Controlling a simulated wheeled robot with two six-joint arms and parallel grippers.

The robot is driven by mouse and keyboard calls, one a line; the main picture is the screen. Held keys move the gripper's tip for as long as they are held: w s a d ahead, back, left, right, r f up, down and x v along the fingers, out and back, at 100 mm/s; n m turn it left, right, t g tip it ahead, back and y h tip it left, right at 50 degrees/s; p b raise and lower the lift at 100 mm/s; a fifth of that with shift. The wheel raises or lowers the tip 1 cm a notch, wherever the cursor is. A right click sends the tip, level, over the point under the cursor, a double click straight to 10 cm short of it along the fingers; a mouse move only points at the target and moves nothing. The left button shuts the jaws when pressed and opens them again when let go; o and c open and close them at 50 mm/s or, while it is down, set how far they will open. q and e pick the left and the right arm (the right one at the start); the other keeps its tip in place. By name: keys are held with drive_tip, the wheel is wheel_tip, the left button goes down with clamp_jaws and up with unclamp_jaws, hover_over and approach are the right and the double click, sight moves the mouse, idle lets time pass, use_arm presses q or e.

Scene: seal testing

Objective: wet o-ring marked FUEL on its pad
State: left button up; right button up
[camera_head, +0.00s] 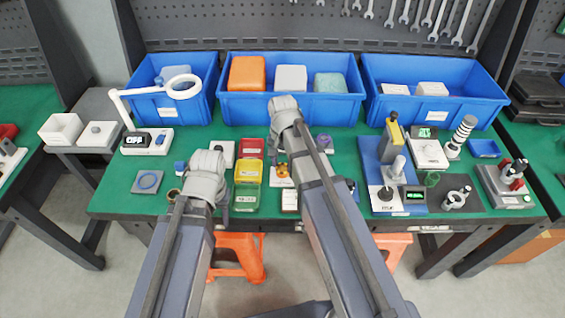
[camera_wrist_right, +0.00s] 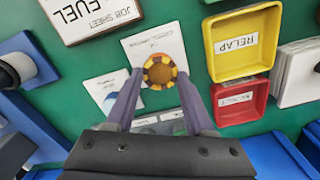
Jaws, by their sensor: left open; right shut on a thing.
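My right gripper (camera_wrist_right: 160,74) is shut on a small round thing with yellow and dark red stripes and a brown middle (camera_wrist_right: 160,71). It is over a white printed card (camera_wrist_right: 150,45); I cannot tell whether it is lifted. The thing also shows as orange in the head view (camera_head: 281,169). A white job sheet (camera_wrist_right: 88,14) reads FUEL.
Red (camera_head: 251,147), yellow (camera_head: 238,172) and green (camera_head: 244,203) trays stand between my arms. A white magnifier lamp (camera_head: 122,107) is at the left. A blue fixture (camera_head: 370,158) stands at the right. Blue bins (camera_head: 290,108) line the back.

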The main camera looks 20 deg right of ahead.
wheel_tip(320, 180, up, 5)
drive_tip(key=p, duration=0.5)
idle(0.3)
